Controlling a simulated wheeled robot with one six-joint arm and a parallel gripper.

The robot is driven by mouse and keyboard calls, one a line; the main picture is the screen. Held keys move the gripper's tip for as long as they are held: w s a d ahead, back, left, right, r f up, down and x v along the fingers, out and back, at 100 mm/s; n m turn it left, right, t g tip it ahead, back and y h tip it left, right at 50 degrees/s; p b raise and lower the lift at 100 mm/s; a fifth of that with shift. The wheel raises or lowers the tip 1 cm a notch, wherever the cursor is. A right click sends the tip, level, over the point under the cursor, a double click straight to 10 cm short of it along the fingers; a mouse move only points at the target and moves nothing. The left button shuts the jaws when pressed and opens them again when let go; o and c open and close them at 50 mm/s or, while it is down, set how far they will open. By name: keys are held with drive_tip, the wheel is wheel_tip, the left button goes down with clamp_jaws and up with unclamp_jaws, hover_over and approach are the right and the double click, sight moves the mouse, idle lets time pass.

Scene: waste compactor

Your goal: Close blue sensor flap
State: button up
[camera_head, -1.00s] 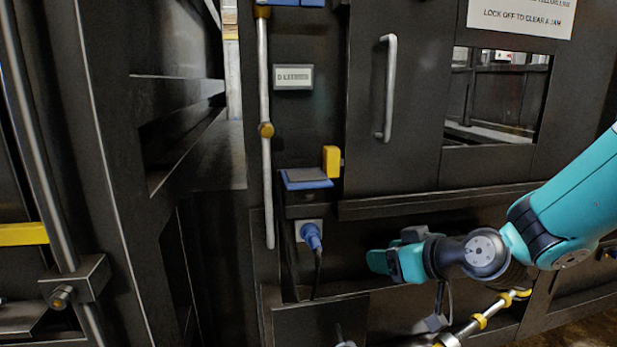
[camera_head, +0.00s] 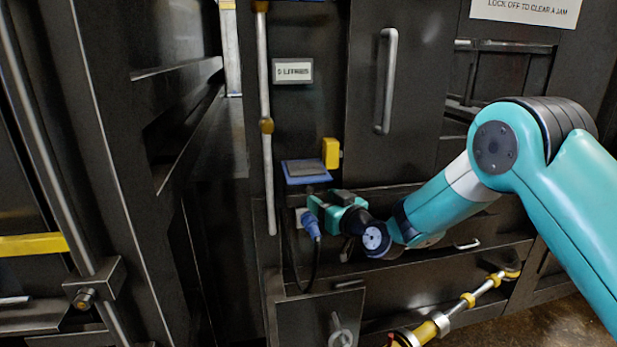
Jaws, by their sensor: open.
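The blue flap (camera_head: 306,180) is a small plate with a blue rim and a grey middle. It juts out from the dark machine panel, with its upper face showing, so it looks open. My gripper (camera_head: 314,206) is teal and black, points left, and lies just below the flap, beside the blue plug. It is open, with nothing visible between its fingers. Whether it touches the flap or plug I cannot tell. The underside of the flap is hidden.
A yellow block (camera_head: 331,153) sits at the flap's right edge. The blue plug (camera_head: 311,224) with a hanging cable is just below. A grey vertical pipe (camera_head: 267,175) runs on the left, and a door handle (camera_head: 386,80) is above right. A yellow-banded rod (camera_head: 455,310) slants at lower right.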

sight(312, 192)
drive_tip(key=p+x, duration=0.2)
drive_tip(key=x, duration=0.4)
drive_tip(key=shift+w+a, duration=0.2)
drive_tip(key=shift+w, duration=0.1)
drive_tip(key=shift+c, duration=0.2)
clamp_jaws()
